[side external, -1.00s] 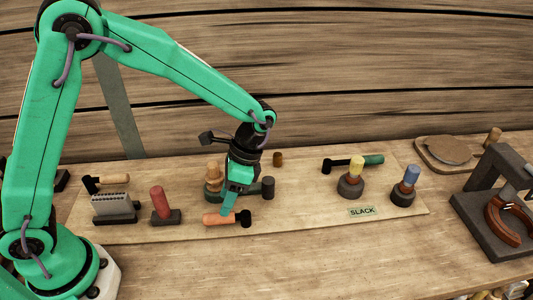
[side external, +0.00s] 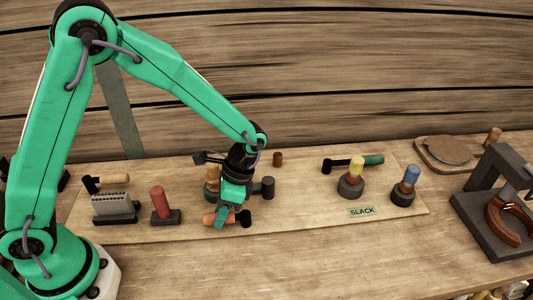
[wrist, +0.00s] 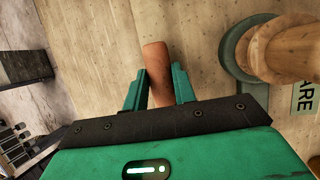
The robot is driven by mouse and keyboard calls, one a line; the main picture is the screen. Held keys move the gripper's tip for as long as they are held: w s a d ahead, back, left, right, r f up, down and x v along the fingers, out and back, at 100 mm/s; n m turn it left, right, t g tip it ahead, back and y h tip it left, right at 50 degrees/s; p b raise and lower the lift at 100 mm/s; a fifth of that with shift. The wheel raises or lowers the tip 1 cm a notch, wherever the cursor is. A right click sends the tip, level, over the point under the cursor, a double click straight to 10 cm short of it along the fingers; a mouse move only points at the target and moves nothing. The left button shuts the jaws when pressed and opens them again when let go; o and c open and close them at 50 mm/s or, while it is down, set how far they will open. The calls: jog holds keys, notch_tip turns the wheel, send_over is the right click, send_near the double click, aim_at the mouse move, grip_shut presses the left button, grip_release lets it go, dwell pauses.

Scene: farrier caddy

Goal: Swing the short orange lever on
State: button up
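The short orange lever has an orange grip (side external: 209,219) and a dark round end (side external: 245,218); it lies near the front edge of the light board. My gripper (side external: 219,222) is down at the orange grip, pointing downward. In the wrist view the orange grip (wrist: 156,60) runs between the two green fingers of my gripper (wrist: 160,80). The fingers stand one on each side, with a slight gap showing on the right; they look open around it. The grip's lower part and the dark end are hidden in the wrist view.
Close behind my gripper are a tan knob (wrist: 272,50) on a green base and a dark post (side external: 268,187). A red knob (side external: 159,202) stands left. Yellow (side external: 356,168) and blue (side external: 411,176) knobs and a SLACK label (side external: 362,211) are right. The board between is clear.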

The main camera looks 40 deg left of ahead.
grip_shut()
jog(key=shift+w+a, duration=0.1)
jog(key=shift+w+a+m, duration=0.1)
jog(key=shift+w+m, duration=0.1)
jog(key=shift+m, duration=0.5)
jog(key=o, duration=1)
grip_release()
jog(key=shift+c, duration=0.2)
jog(key=shift+r, duration=0.1)
jog(key=v, duration=0.7)
jog(key=shift+w+r, duration=0.2)
jog(key=shift+r, duration=0.1)
